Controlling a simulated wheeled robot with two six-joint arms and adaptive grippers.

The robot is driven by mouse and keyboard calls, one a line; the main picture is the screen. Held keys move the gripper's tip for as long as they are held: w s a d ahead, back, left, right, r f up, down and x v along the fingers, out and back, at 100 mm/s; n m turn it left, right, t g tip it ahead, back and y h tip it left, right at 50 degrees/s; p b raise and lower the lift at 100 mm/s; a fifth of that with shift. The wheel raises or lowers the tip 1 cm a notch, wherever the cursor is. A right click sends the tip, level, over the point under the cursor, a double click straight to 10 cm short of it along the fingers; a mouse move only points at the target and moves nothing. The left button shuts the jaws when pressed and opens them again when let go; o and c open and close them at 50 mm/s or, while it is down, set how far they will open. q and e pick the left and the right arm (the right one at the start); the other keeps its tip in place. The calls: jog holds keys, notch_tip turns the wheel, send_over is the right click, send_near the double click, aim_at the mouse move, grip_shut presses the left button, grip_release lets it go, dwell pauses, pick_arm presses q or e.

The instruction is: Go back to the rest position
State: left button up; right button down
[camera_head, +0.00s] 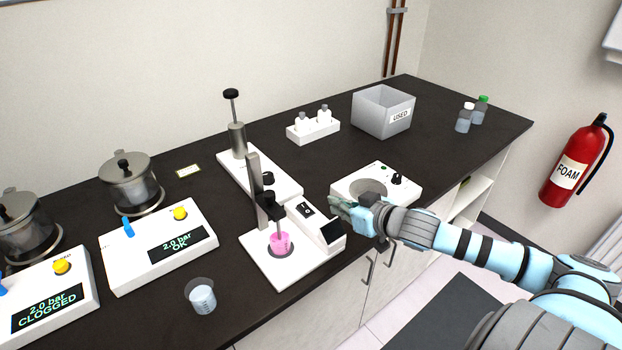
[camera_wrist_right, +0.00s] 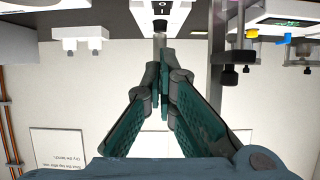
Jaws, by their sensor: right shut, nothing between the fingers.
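My right gripper (camera_head: 342,206) reaches in from the right in the head view. It is at the front of the bench, just right of the white stirrer-like device with the pink beaker (camera_head: 281,242). In the right wrist view the gripper (camera_wrist_right: 163,75) has its fingers closed together at the tips, with nothing between them. The wrist picture appears upside down. My left gripper is not in view.
A beaker (camera_head: 201,296) sits at the front. A USED bin (camera_head: 382,110), bottles (camera_head: 464,118) and a white device with a round plate (camera_head: 345,184) are farther right.

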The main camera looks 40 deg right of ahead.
jog(key=s+a+f, duration=0.1)
jog(key=f, duration=0.1)
jog(key=s+a+f+g, duration=0.1)
jog(key=s+f, duration=0.1)
jog(key=s+a+f+g, duration=0.1)
jog(key=f, duration=0.2)
jog(key=shift+s+h, duration=0.3)
jog(key=shift+h, duration=0.1)
jog(key=s+a+f+g, duration=0.4)
jog(key=s+a+f, duration=0.15)
jog(key=s, duration=0.55)
jog(key=s+a+f+g, duration=0.4)
jog(key=s+a, duration=0.3)
jog(key=s, duration=0.3)
notch_tip(320, 180, down, 21)
jog(key=s+d+b, duration=0.1)
jog(key=d, duration=0.2)
jog(key=s+f+g, duration=0.2)
jog(key=s+f, duration=1.1)
jog(key=s, duration=0.1)
jog(key=shift+s+h+b, duration=0.15)
jog(key=shift+h+b, duration=0.15)
jog(key=shift+b, duration=0.1)
